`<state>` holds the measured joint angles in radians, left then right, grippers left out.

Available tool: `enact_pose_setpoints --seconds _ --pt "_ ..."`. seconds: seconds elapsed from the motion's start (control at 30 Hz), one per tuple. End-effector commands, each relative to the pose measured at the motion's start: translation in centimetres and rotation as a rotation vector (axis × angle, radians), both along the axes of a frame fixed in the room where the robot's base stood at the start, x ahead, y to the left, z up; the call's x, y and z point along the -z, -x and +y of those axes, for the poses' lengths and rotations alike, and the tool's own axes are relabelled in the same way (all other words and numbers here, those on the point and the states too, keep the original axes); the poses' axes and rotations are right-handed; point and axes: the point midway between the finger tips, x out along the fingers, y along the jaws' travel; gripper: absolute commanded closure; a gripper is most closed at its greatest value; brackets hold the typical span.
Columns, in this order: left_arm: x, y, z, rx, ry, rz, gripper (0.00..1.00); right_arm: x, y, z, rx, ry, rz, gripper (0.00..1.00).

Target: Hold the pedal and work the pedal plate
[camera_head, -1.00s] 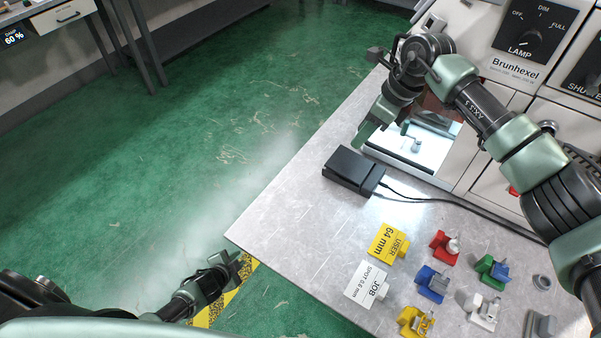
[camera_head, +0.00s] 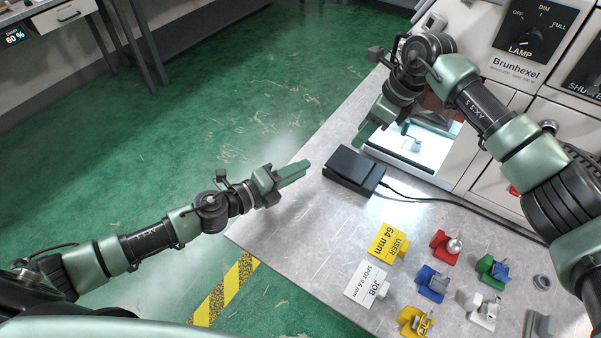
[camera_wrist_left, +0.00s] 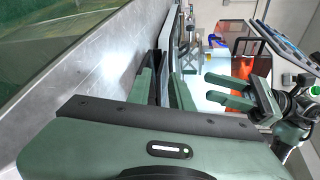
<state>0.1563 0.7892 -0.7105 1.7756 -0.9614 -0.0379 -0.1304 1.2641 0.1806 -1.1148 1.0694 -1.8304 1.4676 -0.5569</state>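The pedal (camera_head: 354,170) is a flat black box with a cable, lying on the grey table near its left edge in the head view. It also shows as a dark shape ahead of the fingers in the left wrist view (camera_wrist_left: 155,70). My left gripper (camera_head: 307,166) is just left of the pedal, pointing at it, apart from it. Its fingers stand apart with nothing held in the left wrist view. My right gripper (camera_head: 366,132) hangs behind the pedal, before the machine's lit opening. Its two fingers show with an empty gap in the left wrist view (camera_wrist_left: 207,88).
The Brunhexel machine (camera_head: 515,62) with a lamp dial stands at the back right. A yellow card (camera_head: 388,244), a white card (camera_head: 367,282) and several coloured fixtures stand at the table's front. The pedal's cable (camera_head: 450,203) runs right. The table left of the cards is clear.

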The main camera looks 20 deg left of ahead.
Motion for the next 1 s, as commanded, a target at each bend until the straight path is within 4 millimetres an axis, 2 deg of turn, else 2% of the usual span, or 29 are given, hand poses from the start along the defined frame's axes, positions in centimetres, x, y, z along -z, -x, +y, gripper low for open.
enact_pose_setpoints --seconds 0.07,0.17,0.53,0.7,1.0 --pt "-0.1 0.5 -0.8 0.024 -0.006 -0.005 0.79 0.0 0.0 0.0 0.0 0.0 0.0 0.64" --pt "-0.1 0.3 -1.5 0.034 -0.006 -0.007 0.79 0.0 0.0 0.0 0.0 0.0 0.0 0.64" --pt "0.9 -4.0 -4.7 0.032 -0.003 -0.006 0.79 0.0 0.0 0.0 0.0 0.0 0.0 0.64" --pt "1.2 -5.1 -5.5 0.031 -0.004 -0.006 0.79 0.0 0.0 0.0 0.0 0.0 0.0 0.64" --pt "1.3 -5.3 -5.6 0.032 -0.004 -0.005 0.79 0.0 0.0 0.0 0.0 0.0 0.0 0.64"
